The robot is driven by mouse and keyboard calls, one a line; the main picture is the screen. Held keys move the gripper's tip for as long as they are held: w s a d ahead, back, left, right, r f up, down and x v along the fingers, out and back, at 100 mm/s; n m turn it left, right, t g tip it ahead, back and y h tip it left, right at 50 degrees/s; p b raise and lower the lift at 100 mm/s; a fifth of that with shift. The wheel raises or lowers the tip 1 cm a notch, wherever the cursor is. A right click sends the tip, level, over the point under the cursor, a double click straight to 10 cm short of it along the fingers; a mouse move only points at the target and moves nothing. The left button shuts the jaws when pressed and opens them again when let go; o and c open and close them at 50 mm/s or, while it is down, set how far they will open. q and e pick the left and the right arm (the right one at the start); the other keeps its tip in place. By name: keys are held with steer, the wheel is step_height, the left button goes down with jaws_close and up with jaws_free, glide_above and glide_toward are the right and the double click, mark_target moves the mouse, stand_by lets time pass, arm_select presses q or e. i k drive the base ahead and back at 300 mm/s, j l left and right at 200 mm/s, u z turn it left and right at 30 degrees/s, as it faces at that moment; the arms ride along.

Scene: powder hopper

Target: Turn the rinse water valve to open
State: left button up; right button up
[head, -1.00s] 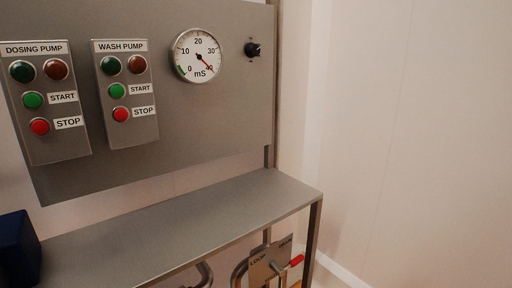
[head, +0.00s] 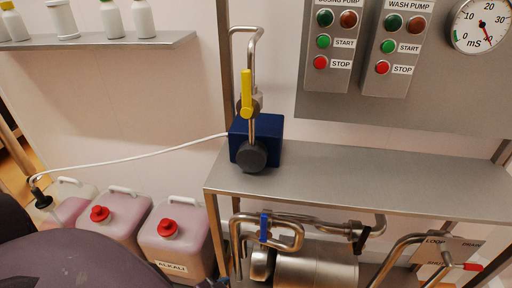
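No label for rinse water is readable, so I cannot tell for sure which valve it is. A valve with a blue handle (head: 265,228) sits on the piping under the steel shelf; its handle stands upright, across a roughly level pipe. A valve with a yellow handle (head: 247,94) is on the upright pipe above the shelf, its handle in line with that pipe. A black handle (head: 362,240) is on the pipe further right. A red handle (head: 473,267) points right at the loop/drain plate (head: 450,250). Neither gripper shows.
A blue pump box (head: 270,135) stands on the steel shelf (head: 400,178). Canisters with red caps, one marked ALKALI (head: 180,245), stand on the left. The control panel (head: 450,105) with pump buttons and a gauge is at upper right. White bottles stand on a wall shelf (head: 100,44).

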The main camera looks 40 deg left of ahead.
mark_target(263, 236)
steer(key=j+u, duration=0.15)
steer(key=u, duration=0.85)
